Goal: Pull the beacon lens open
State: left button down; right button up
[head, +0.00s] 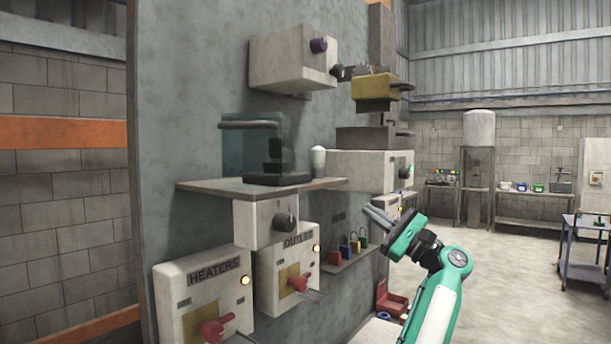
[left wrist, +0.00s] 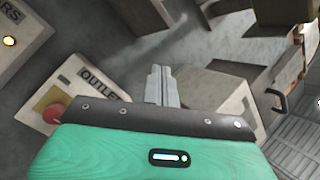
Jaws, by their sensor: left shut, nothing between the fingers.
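A translucent teal cover (head: 240,150) with a grey bar handle (head: 250,124) stands upright on a shelf on the grey wall panel; it looks like the beacon lens. I cannot tell whether the cover is fully closed. My left gripper (head: 372,209) is shut and empty, in front of the panel, right of and lower than the cover, well apart from it. Its closed fingers also show in the left wrist view (left wrist: 160,78), where I cannot make out the cover. My right gripper is not in view.
The shelf (head: 220,186) juts out and holds a small white-domed post (head: 318,160). Below are the HEATERS box (head: 205,295) and OUTLET box (head: 285,280) with red knobs, and several padlocks (head: 350,246). A white box (head: 290,60) hangs above.

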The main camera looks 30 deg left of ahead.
aim_at(306, 173)
pick_arm(q)
jog(key=s+r+n+g+h, duration=0.3)
jog(key=s+r+n+h, duration=0.3)
jog(key=s+r+n, duration=0.6)
jog(key=shift+m, duration=0.3)
jog(key=a, duration=0.3)
jog(key=a+r+p, duration=0.1)
jog(key=a, duration=0.3)
jog(key=a+p, duration=0.1)
jog(key=a, duration=0.2)
jog(key=shift+s+a+r, duration=0.2)
jog(key=shift+a+r, duration=0.05)
jog(key=shift+r, duration=0.05)
jog(key=shift+s+d+p, duration=0.7)
jog(key=shift+s+d, duration=0.2)
jog(key=shift+s, duration=0.3)
jog(key=shift+s+d, duration=0.2)
jog(key=shift+s, duration=0.25)
jog(key=shift+a+f, duration=0.1)
jog(key=shift+f, duration=0.05)
